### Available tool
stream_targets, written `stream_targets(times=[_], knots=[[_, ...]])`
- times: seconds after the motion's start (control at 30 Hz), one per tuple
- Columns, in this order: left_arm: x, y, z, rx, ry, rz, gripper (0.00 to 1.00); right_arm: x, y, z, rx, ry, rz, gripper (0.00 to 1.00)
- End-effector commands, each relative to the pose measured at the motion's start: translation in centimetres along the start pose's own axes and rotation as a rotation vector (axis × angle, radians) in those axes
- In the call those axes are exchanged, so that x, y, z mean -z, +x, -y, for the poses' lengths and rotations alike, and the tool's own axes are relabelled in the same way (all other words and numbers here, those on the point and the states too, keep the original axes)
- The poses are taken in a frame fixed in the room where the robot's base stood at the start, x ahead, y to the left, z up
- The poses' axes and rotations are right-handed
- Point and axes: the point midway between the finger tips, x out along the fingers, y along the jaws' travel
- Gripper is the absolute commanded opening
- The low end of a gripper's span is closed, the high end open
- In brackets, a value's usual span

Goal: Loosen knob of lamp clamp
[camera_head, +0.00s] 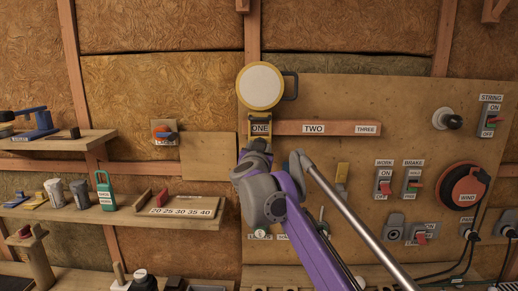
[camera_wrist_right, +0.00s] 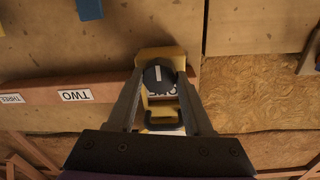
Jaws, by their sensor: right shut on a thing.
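The round lamp (camera_head: 260,87) has a white face in a yellow rim, with a dark handle at its right. Its yellow clamp (camera_head: 245,125) sits below it, at the rail's left end marked ONE. In the right wrist view, the picture is upside down. The clamp's dark round knob (camera_wrist_right: 154,71) with a white mark shows in front of the yellow clamp body (camera_wrist_right: 162,54). My right gripper (camera_wrist_right: 159,78) has a finger on each side of the knob and is shut on it. In the head view my right gripper (camera_head: 257,145) hides the knob. My left gripper is not in view.
The wooden rail (camera_head: 345,128) runs right from the clamp, marked TWO and THREE. The board holds switches (camera_head: 384,182) and a red reel (camera_head: 467,187) at the right. Shelves (camera_head: 150,215) with small items stand at the left.

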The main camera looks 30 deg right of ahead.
Motion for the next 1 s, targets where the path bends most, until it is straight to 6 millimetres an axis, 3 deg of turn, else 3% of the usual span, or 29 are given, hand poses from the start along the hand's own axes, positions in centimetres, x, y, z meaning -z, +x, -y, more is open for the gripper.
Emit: stream_targets(times=[0.33, 0.37, 0.53, 0.83, 1.0], knots=[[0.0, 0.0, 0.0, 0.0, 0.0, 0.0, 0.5, 0.0, 0.0, 0.0, 0.0, -0.005, -0.001, 0.0], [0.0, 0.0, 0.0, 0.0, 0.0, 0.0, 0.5, 0.0, 0.0, 0.0, 0.0, -0.005, -0.001, 0.53], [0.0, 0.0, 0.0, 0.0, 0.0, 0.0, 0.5, 0.0, 0.0, 0.0, 0.0, -0.004, -0.001, 0.81], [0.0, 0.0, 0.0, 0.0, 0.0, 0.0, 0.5, 0.0, -0.1, 0.0, 0.0, -0.003, 0.0, 0.81], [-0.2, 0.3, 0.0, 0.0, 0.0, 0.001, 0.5, -0.1, -1.9, 0.0, 0.001, -0.002, 0.001, 0.81]])
